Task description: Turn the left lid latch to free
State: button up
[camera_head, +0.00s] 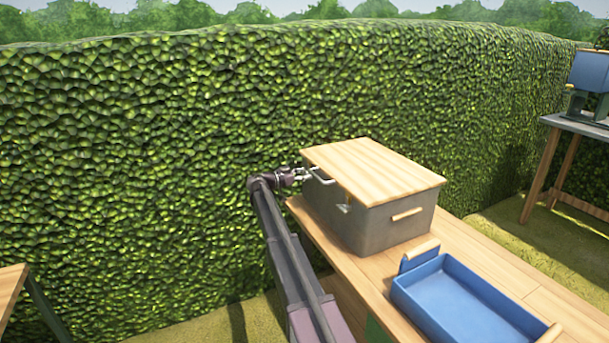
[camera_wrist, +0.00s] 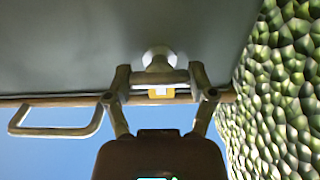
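A grey box (camera_head: 385,224) with a flat wooden lid (camera_head: 375,170) stands on the wooden bench. My gripper (camera_head: 303,174) is at the far end of its left wall. In the wrist view the picture is turned over, with the grey wall (camera_wrist: 60,45) above and sky below. There the left lid latch shows a round pale pivot (camera_wrist: 158,57) and a short bar (camera_wrist: 160,77) across the gap between my fingers (camera_wrist: 160,73). The fingers seem to touch both ends of the bar. In the head view this latch is hidden. Another latch (camera_head: 344,208) sits nearer on that wall.
A metal loop handle (camera_head: 320,177) stands out beside my gripper; it also shows in the wrist view (camera_wrist: 55,122). A blue tray (camera_head: 460,305) is on the bench (camera_head: 540,299) in front of the box. A tall hedge (camera_head: 150,150) is close behind.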

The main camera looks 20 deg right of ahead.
jog(key=shift+d, duration=0.1)
jog(key=shift+c, duration=1.3)
jog(key=shift+n, duration=0.4)
jog(key=n, duration=0.3)
jog(key=shift+d, duration=0.1)
jog(key=n, duration=0.9)
jog(key=shift+w+n, duration=0.1)
jog(key=shift+n, duration=0.2)
jog(key=n, duration=0.4)
jog(key=shift+f+n, duration=0.1)
jog(key=shift+n, duration=0.2)
